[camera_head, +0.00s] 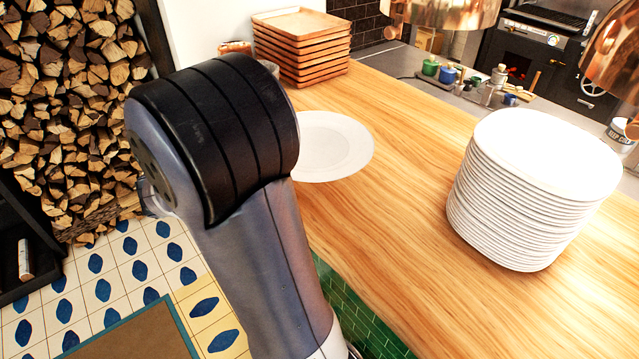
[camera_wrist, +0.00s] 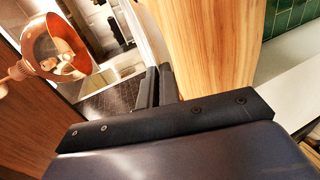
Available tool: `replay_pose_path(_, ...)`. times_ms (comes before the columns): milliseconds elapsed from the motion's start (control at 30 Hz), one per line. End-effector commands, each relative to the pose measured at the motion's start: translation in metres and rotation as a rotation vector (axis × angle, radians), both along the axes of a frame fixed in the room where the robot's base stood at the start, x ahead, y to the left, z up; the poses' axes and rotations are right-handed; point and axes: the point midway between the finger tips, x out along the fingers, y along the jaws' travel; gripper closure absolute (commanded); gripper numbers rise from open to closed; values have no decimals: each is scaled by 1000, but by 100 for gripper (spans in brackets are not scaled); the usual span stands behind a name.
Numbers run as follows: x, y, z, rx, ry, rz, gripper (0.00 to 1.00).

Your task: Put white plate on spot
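A white plate (camera_head: 338,147) shows at the left edge of the wooden counter in the head view, its left part hidden behind my arm. In the wrist view the plate (camera_wrist: 152,38) is seen nearly edge-on, its rim reaching between my fingers. My gripper (camera_wrist: 158,84) appears closed on that rim; in the head view it is hidden behind my arm. I cannot tell whether the plate touches the counter. A tall stack of white plates (camera_head: 522,190) stands on the right part of the counter. No marked spot can be made out.
The wooden counter (camera_head: 400,220) is clear between the plate and the stack. Stacked wooden trays (camera_head: 300,48) stand at its far left end. Copper lamps (camera_head: 612,60) hang at the upper right. Small pots (camera_head: 448,74) stand on the back worktop. Firewood (camera_head: 65,100) is piled at left.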

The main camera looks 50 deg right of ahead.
Motion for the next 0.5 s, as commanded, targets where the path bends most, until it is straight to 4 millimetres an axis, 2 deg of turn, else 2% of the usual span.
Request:
replay_pose_path(67,-7,-1,2,-5,0,-36,100)
replay_pose_path(133,-10,0,-4,-6,3,-52,100)
replay_pose_path(400,-10,0,-45,-7,5,-54,100)
replay_pose_path(500,-10,0,-52,-8,1,-53,100)
